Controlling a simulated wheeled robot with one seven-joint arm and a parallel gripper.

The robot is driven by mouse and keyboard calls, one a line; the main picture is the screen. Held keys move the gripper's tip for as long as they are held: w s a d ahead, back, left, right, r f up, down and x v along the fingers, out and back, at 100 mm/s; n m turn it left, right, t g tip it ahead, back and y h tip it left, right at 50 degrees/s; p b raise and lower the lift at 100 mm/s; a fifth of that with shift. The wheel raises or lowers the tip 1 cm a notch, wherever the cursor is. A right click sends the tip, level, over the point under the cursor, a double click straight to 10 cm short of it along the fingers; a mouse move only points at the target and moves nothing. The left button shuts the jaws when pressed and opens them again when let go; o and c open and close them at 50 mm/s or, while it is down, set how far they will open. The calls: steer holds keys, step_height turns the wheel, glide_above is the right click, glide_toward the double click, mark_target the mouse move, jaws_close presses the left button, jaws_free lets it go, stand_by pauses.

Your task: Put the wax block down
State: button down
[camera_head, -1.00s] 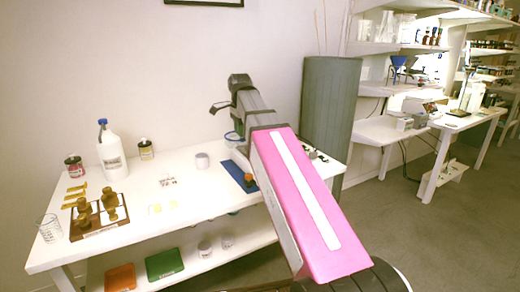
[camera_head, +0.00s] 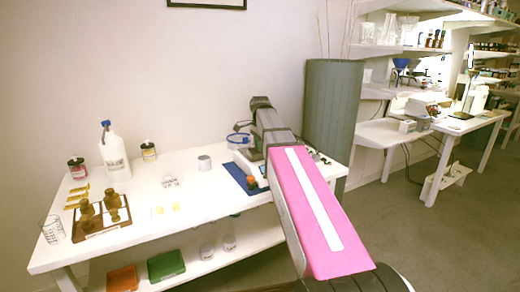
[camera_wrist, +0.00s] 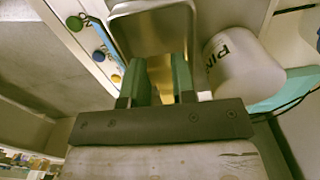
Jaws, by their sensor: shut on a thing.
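In the wrist view my gripper (camera_wrist: 160,64) has two green fingers close together. They are shut on a yellowish wax block (camera_wrist: 161,80), which shows only as a narrow strip between them. Beyond the fingertips is a shiny metal pan (camera_wrist: 150,32) beside a white panel with blue, green and yellow buttons (camera_wrist: 85,35). The block appears over or at the pan; I cannot tell whether it touches. In the head view my arm hides the gripper and the held block. Two pale yellow blocks (camera_head: 176,207) lie on the white table.
A white cup with dark lettering (camera_wrist: 240,70) stands close right of my gripper in the wrist view. The table's front middle is clear.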

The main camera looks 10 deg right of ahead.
steer(key=shift+f, duration=0.75)
steer(key=shift+f, duration=0.15)
steer(key=c, duration=1.2)
jaws_free()
step_height(320, 180, up, 12)
steer(key=shift+r, duration=0.15)
